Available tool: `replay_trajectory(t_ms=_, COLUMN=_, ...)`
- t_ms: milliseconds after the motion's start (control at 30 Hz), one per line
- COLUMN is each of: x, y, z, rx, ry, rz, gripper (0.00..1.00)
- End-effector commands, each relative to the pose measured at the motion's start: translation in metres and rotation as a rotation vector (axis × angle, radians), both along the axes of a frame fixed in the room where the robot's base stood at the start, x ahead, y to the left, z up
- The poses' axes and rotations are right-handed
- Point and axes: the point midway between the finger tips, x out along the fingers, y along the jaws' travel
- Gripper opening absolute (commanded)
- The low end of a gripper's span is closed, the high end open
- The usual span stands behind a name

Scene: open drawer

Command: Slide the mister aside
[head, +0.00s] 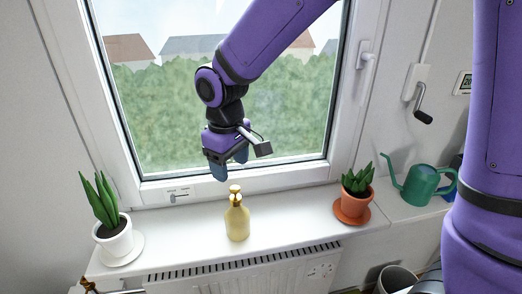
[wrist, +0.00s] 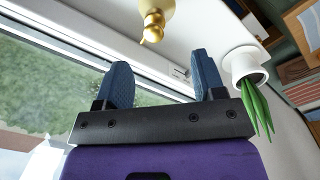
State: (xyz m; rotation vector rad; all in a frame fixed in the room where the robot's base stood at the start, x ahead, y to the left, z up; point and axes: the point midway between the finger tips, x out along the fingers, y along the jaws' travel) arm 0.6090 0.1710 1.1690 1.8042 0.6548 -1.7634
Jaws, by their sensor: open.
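The mister (head: 237,222) is a yellow bottle with a gold spray top, standing upright on the white windowsill (head: 185,228) near its middle. Its gold top also shows at the upper middle of the wrist view (wrist: 153,27). My gripper (head: 231,170) hangs above and slightly left of the mister in the head view, in front of the window. Its two blue fingers are apart and empty in the wrist view (wrist: 163,80). The gripper does not appear to touch the mister.
A plant in a white pot (head: 114,239) stands at the sill's left end. A plant in a terracotta pot (head: 352,206) stands on the right, with a green watering can (head: 421,186) beyond it. The sill is clear on both sides of the mister. A radiator (head: 245,275) is below.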

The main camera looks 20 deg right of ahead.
Motion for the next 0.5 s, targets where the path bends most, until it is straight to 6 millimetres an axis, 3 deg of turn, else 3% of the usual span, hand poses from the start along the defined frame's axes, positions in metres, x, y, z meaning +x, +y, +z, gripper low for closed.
replay_trajectory(t_ms=500, x=0.0007, y=0.0079, z=-0.0079, rx=-0.001, ry=0.012, rz=0.019, gripper=0.63)
